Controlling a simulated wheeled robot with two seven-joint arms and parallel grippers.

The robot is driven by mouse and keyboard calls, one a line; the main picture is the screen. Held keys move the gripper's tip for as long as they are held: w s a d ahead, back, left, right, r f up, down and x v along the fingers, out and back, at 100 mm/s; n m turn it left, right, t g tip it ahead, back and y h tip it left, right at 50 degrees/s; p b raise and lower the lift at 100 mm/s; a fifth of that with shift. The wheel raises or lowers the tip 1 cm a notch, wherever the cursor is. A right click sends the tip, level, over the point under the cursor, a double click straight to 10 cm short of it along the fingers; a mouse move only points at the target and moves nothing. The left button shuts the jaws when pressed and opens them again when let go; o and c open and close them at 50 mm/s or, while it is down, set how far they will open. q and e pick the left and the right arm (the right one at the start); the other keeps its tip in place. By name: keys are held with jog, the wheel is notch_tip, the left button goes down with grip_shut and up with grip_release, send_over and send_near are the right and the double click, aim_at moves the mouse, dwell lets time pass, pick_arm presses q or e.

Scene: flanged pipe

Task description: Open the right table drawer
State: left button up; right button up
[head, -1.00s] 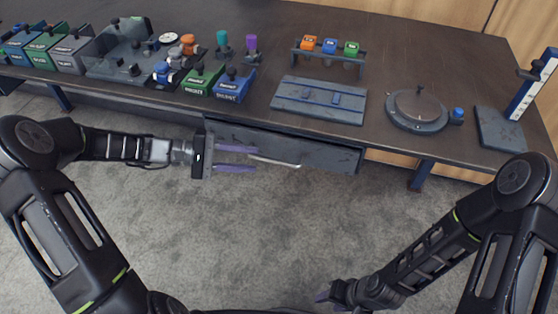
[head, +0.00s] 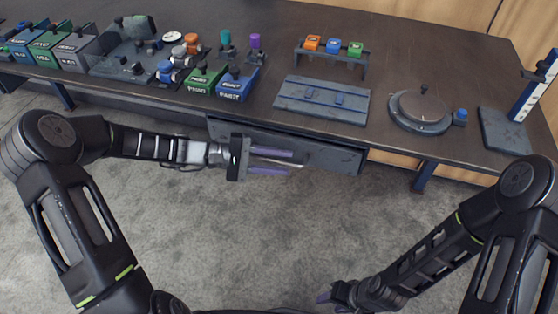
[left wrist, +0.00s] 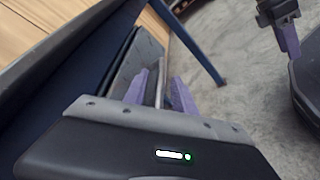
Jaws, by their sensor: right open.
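The right table drawer (head: 335,157) has a grey front under the table's front edge and looks shut. Its pale bar handle (head: 297,165) is partly hidden by my left gripper (head: 273,163). My left gripper is open, with purple fingers pointing right along the drawer front. In the left wrist view, the handle (left wrist: 160,86) shows between the two apart fingers (left wrist: 160,95); I cannot tell whether they touch it. My right gripper (head: 325,299) is low at the bottom of the head view, away from the drawer, with its fingers partly hidden.
The dark table (head: 420,60) holds several labelled bins (head: 205,82), a grey plate (head: 322,100), a rack with coloured blocks (head: 333,50) and a round turntable (head: 420,110). A blue table leg (head: 425,176) stands right of the drawer. The floor (head: 230,240) before it is clear.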

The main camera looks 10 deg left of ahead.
pick_arm(q)
grip_shut()
dwell(1.2)
